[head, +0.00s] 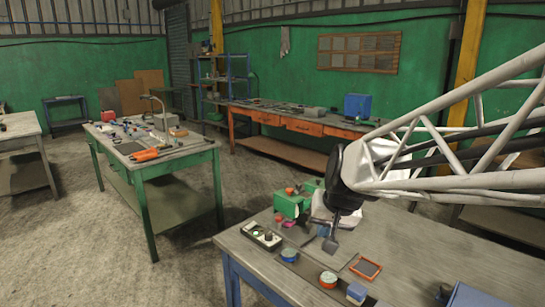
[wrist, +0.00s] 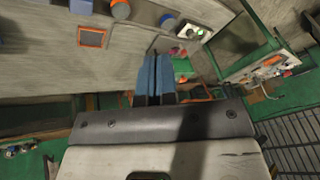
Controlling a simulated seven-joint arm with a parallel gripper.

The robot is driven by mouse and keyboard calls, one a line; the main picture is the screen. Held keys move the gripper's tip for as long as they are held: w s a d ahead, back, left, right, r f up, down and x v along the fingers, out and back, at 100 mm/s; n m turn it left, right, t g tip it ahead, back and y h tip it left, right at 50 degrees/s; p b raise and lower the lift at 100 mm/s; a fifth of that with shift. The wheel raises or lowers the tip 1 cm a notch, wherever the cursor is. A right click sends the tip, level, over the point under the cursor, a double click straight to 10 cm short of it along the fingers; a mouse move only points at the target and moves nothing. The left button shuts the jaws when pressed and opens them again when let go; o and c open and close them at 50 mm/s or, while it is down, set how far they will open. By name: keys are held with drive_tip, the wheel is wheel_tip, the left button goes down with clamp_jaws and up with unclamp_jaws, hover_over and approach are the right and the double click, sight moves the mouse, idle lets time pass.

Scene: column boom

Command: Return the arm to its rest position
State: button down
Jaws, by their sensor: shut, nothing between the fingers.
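My gripper (head: 331,243) is at the end of the white truss arm that comes in from the right in the head view. It hangs above the left part of the near workbench (head: 420,250), fingers pointing down. In the wrist view its two blue-grey fingers (wrist: 155,77) lie side by side, shut with nothing between them. Whether the fingertips touch anything on the bench is hard to tell.
Around the gripper on the bench are a green box (head: 290,204), a pale control box (head: 262,236), round tins (head: 289,255), a blue-topped block (head: 356,292) and an orange-framed tray (head: 366,267). A green table (head: 180,157) stands beyond, with open floor between.

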drive_tip(key=s+d+f+h, duration=0.1)
drive_tip(key=s+d, duration=0.2)
drive_tip(key=s, duration=0.8)
drive_tip(key=s+d+f+g+h, duration=0.1)
drive_tip(key=s+d, duration=0.3)
drive_tip(key=s, duration=0.7)
drive_tip(key=shift+f+n+g, duration=0.3)
drive_tip(key=shift+f+n, duration=0.1)
drive_tip(key=shift+f, duration=0.15)
